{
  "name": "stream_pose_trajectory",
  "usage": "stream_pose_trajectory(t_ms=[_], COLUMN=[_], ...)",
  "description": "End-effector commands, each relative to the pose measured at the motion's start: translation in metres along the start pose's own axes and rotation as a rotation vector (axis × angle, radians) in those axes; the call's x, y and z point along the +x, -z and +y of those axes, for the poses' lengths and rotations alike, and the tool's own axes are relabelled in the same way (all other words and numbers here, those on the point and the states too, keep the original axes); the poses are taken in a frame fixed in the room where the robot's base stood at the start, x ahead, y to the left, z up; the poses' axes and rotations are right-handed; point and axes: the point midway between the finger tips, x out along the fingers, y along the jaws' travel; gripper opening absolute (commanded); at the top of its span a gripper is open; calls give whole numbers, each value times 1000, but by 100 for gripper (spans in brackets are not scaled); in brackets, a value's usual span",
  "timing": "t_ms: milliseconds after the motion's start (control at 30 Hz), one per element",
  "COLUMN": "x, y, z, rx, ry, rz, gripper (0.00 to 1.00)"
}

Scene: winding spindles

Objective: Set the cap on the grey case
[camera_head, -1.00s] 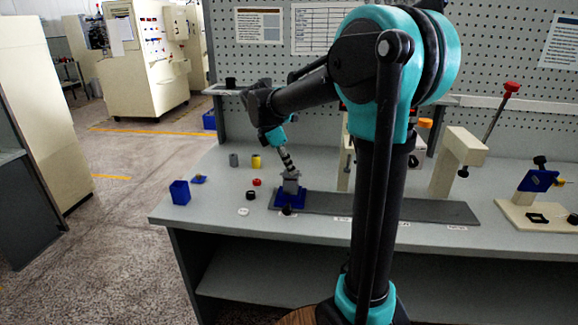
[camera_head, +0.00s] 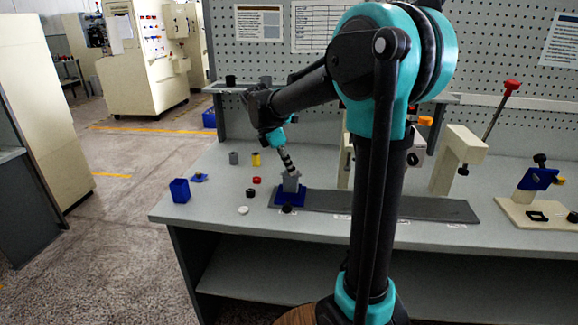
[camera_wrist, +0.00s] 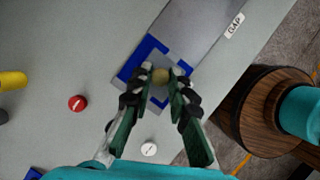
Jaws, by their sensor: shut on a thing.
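My gripper (camera_wrist: 161,77) is shut on a small olive-tan round piece, the cap (camera_wrist: 161,75), held between its fingertips. In the head view my gripper (camera_head: 291,171) points down at the grey case (camera_head: 291,184), which stands in a blue holder (camera_head: 289,199) on the bench. The wrist view shows the blue holder (camera_wrist: 139,59) around and below the fingertips. The fingers hide most of the grey case there. I cannot tell whether the cap touches the case.
A red cap (camera_wrist: 77,103) and a white disc (camera_wrist: 149,149) lie near the holder. A blue bin (camera_head: 180,191), a yellow cylinder (camera_head: 256,160) and a grey cylinder (camera_head: 234,158) stand to the left. A grey strip (camera_head: 400,208) runs right from the holder.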

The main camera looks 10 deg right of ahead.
Motion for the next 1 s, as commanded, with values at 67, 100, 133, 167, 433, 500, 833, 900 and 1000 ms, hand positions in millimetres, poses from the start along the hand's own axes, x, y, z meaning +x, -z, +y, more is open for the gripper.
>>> stream_pose_trajectory(t_ms=[67, 100, 133, 167, 433, 500, 833, 900, 1000], x=[1, 1, 1, 2, 1, 1, -14, -26, -47], y=[0, 0, 1, 1, 1, 1, 1, 1, 1], z=[0, 0, 0, 0, 0, 0, 0, 0, 0], rx=[0, 0, 0, 0, 0, 0, -2, -3, -2], ry=[0, 0, 0, 0, 0, 0, -1, -1, 0], rz=[0, 0, 0, 0, 0, 0, 0, 0, 0], gripper=[0, 0, 0, 0, 42, 42, 42, 42, 42])
